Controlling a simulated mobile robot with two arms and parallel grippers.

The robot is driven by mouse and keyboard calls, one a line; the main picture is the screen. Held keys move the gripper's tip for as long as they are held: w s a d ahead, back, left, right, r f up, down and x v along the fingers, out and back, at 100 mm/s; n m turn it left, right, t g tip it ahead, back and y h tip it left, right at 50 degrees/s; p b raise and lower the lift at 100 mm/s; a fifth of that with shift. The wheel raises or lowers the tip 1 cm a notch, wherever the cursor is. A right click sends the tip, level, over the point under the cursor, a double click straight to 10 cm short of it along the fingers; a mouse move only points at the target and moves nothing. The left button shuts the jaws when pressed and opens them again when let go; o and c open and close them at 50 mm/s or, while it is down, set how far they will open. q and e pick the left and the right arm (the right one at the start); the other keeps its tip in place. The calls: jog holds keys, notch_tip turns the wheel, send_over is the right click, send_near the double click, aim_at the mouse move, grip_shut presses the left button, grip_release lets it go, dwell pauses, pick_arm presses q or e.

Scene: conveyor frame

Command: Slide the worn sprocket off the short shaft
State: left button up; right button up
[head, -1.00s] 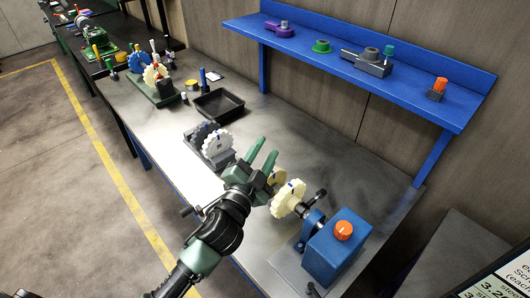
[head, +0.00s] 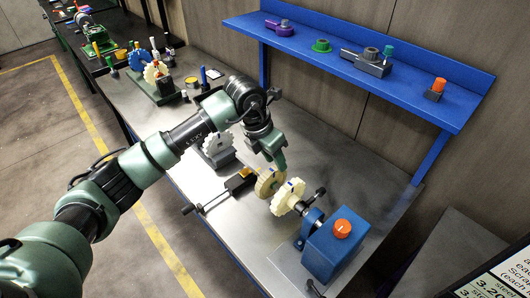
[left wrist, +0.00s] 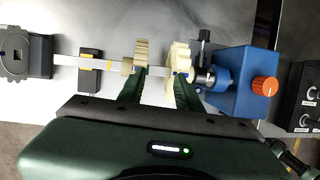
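A tan sprocket (head: 268,183) and a cream sprocket (head: 287,197) stand upright side by side, left of a blue housing (head: 336,245) with an orange knob. In the left wrist view the tan sprocket (left wrist: 141,52) is left and the cream sprocket (left wrist: 180,57) right, nearer the housing. The pictures do not clearly show which is worn. My left gripper (head: 279,160) points down at the sprockets. In the left wrist view its fingers (left wrist: 158,88) are spread, one near each sprocket; contact cannot be told. The short shaft is mostly hidden. My right gripper is not in view.
A dark block (head: 240,180) with a yellow-orange mark stands left of the tan sprocket. A grey stand with a pale toothed wheel (head: 217,145) is farther left. A blue shelf (head: 350,68) with parts is behind.

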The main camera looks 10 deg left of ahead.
aim_at(271, 170)
pick_arm(q)
jog(key=a, duration=0.1)
jog(key=y, duration=0.1)
jog(key=a, duration=0.1)
jog(key=shift+w+a+r, duration=0.2)
jog(key=shift+w+a, duration=0.05)
jog(key=shift+a, duration=0.05)
jog(key=shift+a+f+y, duration=0.1)
jog(key=shift+f+y, duration=0.05)
jog(key=shift+y, duration=0.15)
jog(key=b+x, duration=0.5)
jog(key=x, duration=0.3)
jog(key=shift+c, duration=0.3)
jog(key=shift+r, duration=0.3)
grip_shut()
jog(key=shift+w+a+r+b, duration=0.1)
jog(key=shift+w+a+b, duration=0.45)
jog(key=shift+w+a, duration=0.6)
jog(key=shift+w+a+b, duration=0.6)
jog(key=shift+w+a, duration=0.15)
jog(key=shift+a, duration=0.7)
jog(key=shift+w+a+r+b, duration=0.1)
jog(key=shift+w+a+b, duration=0.45)
jog(key=shift+w+a, duration=0.6)
jog(key=w+a+b, duration=0.3)
jog(key=w+a, duration=0.1)
jog(key=a, duration=0.4)
jog(key=shift+w+a+f, duration=0.2)
jog(key=shift+w, duration=0.15)
jog(key=shift+s+r, duration=0.1)
